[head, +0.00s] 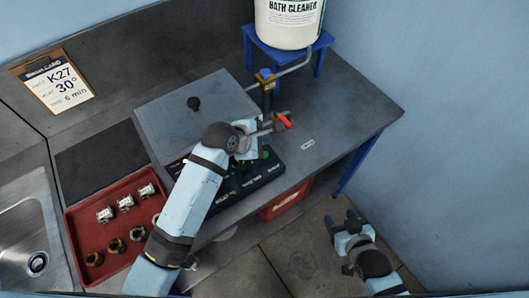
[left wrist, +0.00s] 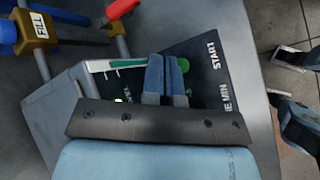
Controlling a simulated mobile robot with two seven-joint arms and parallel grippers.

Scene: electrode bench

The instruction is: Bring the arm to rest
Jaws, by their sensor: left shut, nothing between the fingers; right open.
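My left arm reaches in from the lower left in the head view. Its gripper (head: 264,132) is above the bench beside the valve with a red handle (head: 285,122). In the left wrist view the left fingers (left wrist: 165,77) are shut together with nothing between them, in front of the dark control panel (left wrist: 210,62) and its green button (left wrist: 184,65). My right gripper (head: 350,222) is open and empty, low over the floor off the bench's front edge. It also shows in part at the right of the left wrist view (left wrist: 282,78).
The grey bath lid (head: 160,125) with a black knob is behind the left arm. A red tray (head: 74,222) holds several metal fittings. A white cleaner bucket (head: 290,25) stands on a blue stand (head: 320,47). A sink (head: 15,225) is at left. The bench's right side is mostly clear.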

